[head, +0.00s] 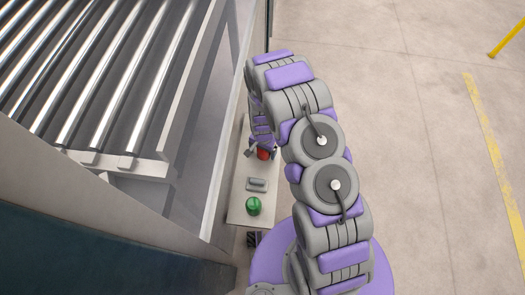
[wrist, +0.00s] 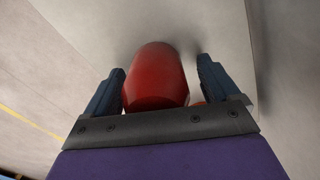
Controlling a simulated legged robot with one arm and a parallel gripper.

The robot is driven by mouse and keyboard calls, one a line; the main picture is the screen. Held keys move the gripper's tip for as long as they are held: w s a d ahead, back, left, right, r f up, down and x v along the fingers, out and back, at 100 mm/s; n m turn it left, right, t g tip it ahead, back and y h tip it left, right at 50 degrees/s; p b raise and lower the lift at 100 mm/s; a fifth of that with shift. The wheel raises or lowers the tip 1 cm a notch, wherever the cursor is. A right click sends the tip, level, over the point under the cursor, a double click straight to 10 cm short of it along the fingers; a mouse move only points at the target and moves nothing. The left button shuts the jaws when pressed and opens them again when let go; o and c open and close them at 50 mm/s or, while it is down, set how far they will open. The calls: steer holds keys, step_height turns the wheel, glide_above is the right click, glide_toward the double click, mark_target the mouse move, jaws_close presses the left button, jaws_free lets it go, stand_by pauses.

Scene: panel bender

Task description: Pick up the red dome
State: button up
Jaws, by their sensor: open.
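The red dome (wrist: 155,75) is in the wrist view, between the two fingers of my gripper (wrist: 158,88). The left finger is very close to the dome or touching it; I cannot tell which. A gap shows between the dome and the right finger. The dome's lower part is hidden behind the gripper's front edge. In the head view the red dome (head: 263,154) shows small on the narrow pale table, at the end of my arm. My gripper is open around it.
A green object (head: 253,206) and a small grey block (head: 257,184) sit on the pale table (head: 238,212), nearer my base. A machine with metal rollers (head: 85,75) stands close on the left. Open floor (head: 425,130) lies on the right, with a yellow line (head: 490,150).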

steer(key=shift+d+r, duration=0.1)
steer(key=shift+d, duration=0.2)
steer(key=shift+c, duration=1)
steer(key=shift+a, duration=0.25)
steer(key=c, duration=0.6)
steer(key=shift+c, duration=1.3)
steer(key=shift+d, duration=0.15)
steer(key=shift+r, duration=0.55)
steer(key=r, duration=0.1)
steer(key=r+p, duration=0.1)
steer(key=s+p, duration=0.1)
steer(key=shift+d+r, duration=0.25)
steer(key=shift+r, duration=0.15)
steer(key=s+d+r+p, duration=0.1)
steer(key=s+d+p, duration=0.1)
steer(key=s+d, duration=0.7)
steer(key=s, duration=0.2)
steer(key=shift+s+d+p, duration=0.15)
steer(key=shift+s+p, duration=0.15)
steer(key=shift+s, duration=0.05)
